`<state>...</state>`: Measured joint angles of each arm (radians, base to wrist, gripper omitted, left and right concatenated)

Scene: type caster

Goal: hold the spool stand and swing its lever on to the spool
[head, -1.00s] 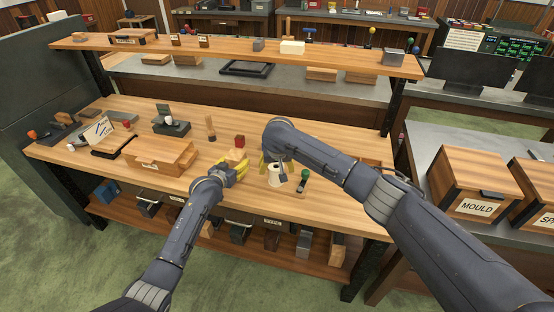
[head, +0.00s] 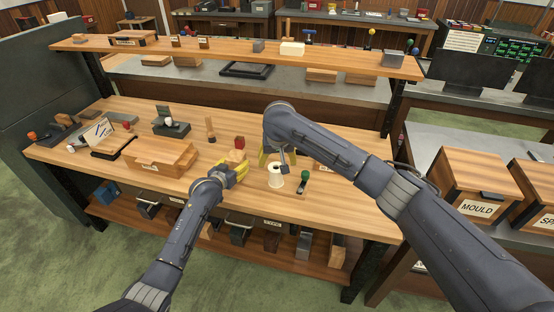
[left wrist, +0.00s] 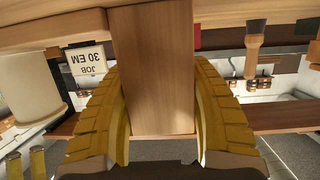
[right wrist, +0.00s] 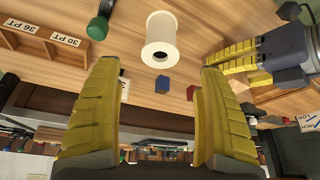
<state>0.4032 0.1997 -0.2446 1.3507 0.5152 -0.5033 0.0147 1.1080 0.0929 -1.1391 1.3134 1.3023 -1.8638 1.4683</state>
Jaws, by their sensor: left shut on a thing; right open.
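The white spool (head: 275,178) stands upright near the bench's front edge. It also shows in the right wrist view (right wrist: 160,45) and at the left of the left wrist view (left wrist: 30,80). My left gripper (head: 238,170) is shut on a wooden block (left wrist: 152,70), left of the spool; I cannot tell whether this block is part of the spool stand. My right gripper (right wrist: 160,85) is open and empty behind the spool, apart from it. A dark piece with a green knob (head: 305,175) is right of the spool; I cannot tell whether it is the lever.
A red block (head: 239,142) and a wooden-handled tool (head: 210,128) stand behind my left gripper. A wooden box (head: 160,155) is on the left. A raised shelf (head: 230,52) runs along the back. Bare bench lies between the box and my left gripper.

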